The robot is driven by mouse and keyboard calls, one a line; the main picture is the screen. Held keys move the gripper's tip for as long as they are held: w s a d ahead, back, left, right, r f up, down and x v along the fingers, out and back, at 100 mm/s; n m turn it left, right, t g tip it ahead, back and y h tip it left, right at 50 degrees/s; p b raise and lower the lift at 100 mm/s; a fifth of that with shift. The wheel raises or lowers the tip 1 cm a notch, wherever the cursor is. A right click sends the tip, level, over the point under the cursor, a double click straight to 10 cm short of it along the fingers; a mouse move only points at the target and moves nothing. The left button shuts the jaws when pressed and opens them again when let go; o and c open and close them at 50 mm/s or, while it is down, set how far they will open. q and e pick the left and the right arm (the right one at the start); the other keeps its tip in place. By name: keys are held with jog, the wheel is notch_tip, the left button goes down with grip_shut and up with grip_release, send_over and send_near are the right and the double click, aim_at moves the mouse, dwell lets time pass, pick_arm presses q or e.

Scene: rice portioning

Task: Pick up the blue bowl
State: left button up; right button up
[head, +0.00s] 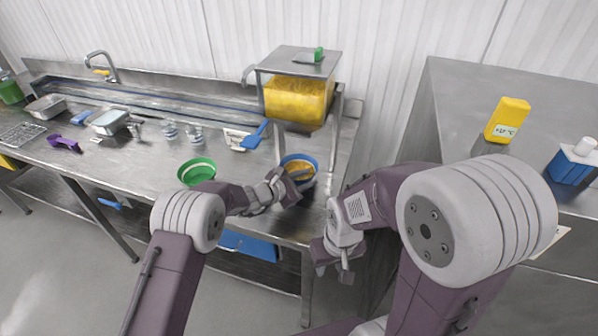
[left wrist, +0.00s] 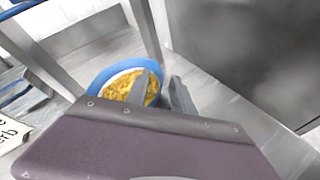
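The blue bowl (head: 313,163), with yellow grains in it, stands upright on the steel counter below the yellow-filled dispenser. It also shows in the left wrist view (left wrist: 96,84), partly hidden by my gripper and wrist. My left gripper (head: 291,181) is at the bowl's near side. In the left wrist view its fingers (left wrist: 160,92) are apart, one over the bowl's inside and the other outside the rim. I cannot tell whether they touch the rim. My right gripper (head: 338,270) hangs empty in front of the counter, lower and to the right; its finger gap is unclear.
The dispenser (head: 298,99) stands on steel legs close around the bowl. A green bowl (head: 197,170) is left of my left gripper. A scoop with a blue handle (head: 254,135) lies behind. A separate steel counter (head: 455,100) at right holds a yellow container (head: 508,119).

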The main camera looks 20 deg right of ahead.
pick_arm(q)
jog(key=shift+a, duration=0.1)
jog(key=shift+c, duration=0.3)
grip_shut()
dwell(1.0)
